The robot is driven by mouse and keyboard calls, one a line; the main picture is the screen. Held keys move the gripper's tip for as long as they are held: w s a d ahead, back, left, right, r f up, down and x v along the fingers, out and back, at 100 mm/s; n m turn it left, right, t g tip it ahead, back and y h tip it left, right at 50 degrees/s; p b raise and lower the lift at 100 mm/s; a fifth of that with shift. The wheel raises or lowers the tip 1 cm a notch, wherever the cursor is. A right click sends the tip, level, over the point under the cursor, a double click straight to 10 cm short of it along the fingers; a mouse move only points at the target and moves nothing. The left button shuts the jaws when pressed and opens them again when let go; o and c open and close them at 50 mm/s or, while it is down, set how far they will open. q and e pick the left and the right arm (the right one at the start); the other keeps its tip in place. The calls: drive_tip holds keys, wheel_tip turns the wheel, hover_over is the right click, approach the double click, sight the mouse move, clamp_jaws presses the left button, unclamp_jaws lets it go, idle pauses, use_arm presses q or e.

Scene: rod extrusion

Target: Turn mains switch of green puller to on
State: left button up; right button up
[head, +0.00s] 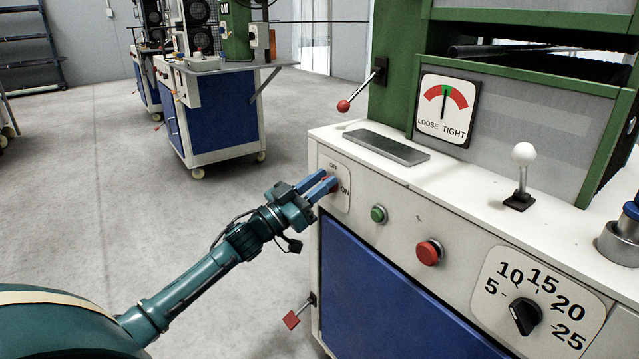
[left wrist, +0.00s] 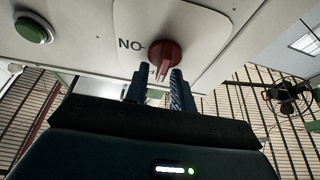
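The mains switch is a red knob (head: 334,185) on a white OFF/ON plate (head: 341,203) at the left end of the green puller's front panel. In the head view my left gripper's blue fingers partly cover it. My left gripper (head: 327,179) is at the knob, its fingers pointing at the panel. In the left wrist view the red knob (left wrist: 166,53) is just beyond the fingertips (left wrist: 160,72), its ridge pointing down between them. The fingers are apart with a gap between them; I cannot tell whether either touches the knob. My right gripper is in neither view.
Right of the switch are a green button (head: 378,214), a red button (head: 429,252) and a black dial (head: 525,316). A red-ball lever (head: 344,105) and white-ball lever (head: 524,155) stand above. A red-ended lever (head: 292,319) sticks out low left.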

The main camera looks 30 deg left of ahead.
use_arm(q)
drive_tip(key=c, duration=0.4)
drive_tip(key=shift+c, duration=0.2)
